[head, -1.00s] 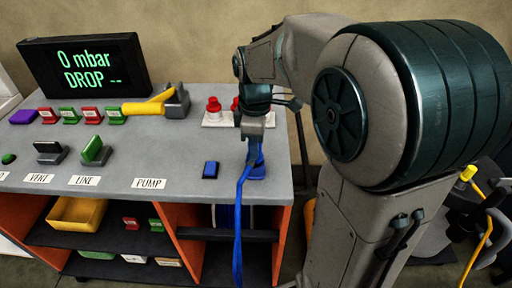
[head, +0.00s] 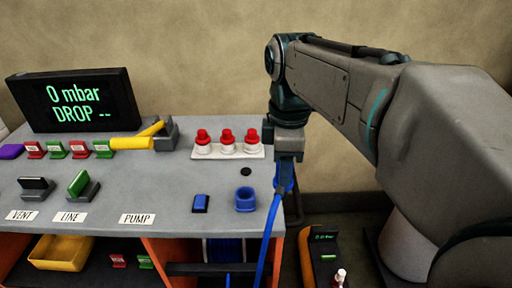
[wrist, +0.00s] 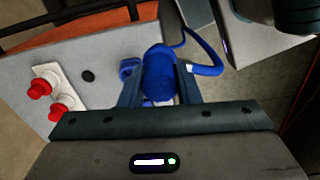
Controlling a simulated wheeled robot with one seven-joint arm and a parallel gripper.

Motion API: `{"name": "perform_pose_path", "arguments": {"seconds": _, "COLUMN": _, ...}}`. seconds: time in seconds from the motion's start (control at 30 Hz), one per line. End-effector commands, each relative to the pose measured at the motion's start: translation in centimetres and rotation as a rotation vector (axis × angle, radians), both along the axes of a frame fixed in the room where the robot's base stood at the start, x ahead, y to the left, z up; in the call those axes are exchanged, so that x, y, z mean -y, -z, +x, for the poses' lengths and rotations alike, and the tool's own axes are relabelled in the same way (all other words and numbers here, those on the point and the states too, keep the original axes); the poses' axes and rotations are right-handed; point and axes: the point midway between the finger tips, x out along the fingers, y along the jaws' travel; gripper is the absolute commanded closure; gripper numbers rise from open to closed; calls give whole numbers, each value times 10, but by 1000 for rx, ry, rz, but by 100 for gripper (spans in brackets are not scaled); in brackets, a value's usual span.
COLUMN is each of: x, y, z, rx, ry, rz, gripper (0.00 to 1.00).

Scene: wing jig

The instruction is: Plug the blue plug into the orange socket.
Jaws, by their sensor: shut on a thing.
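My gripper (head: 288,160) is shut on the blue plug (head: 286,182), held at the right edge of the grey bench. The wrist view shows the plug (wrist: 158,76) between both fingers, with its blue cable (wrist: 207,70) looping off to the right. In the head view the cable (head: 268,235) hangs down past the bench front. A blue ring-shaped holder (head: 245,199) stands empty on the bench, left of the plug. I cannot make out an orange socket for certain in either view; the plug's lower end is partly hidden.
Three red-topped buttons (head: 227,141) sit on a white plate behind the holder. A display (head: 75,101) reads "0 mbar DROP".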

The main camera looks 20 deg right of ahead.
Motion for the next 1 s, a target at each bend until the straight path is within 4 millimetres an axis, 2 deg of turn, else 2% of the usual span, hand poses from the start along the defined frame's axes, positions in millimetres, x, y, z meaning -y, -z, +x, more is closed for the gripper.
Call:
{"name": "perform_pose_path", "arguments": {"seconds": 0.5, "x": 0, "y": -29, "z": 0, "rx": 2, "ry": -1, "rz": -1, "gripper": 92}}
{"name": "perform_pose_path", "arguments": {"seconds": 1.0, "x": 0, "y": -31, "z": 0, "rx": 2, "ry": -1, "rz": -1, "gripper": 92}}
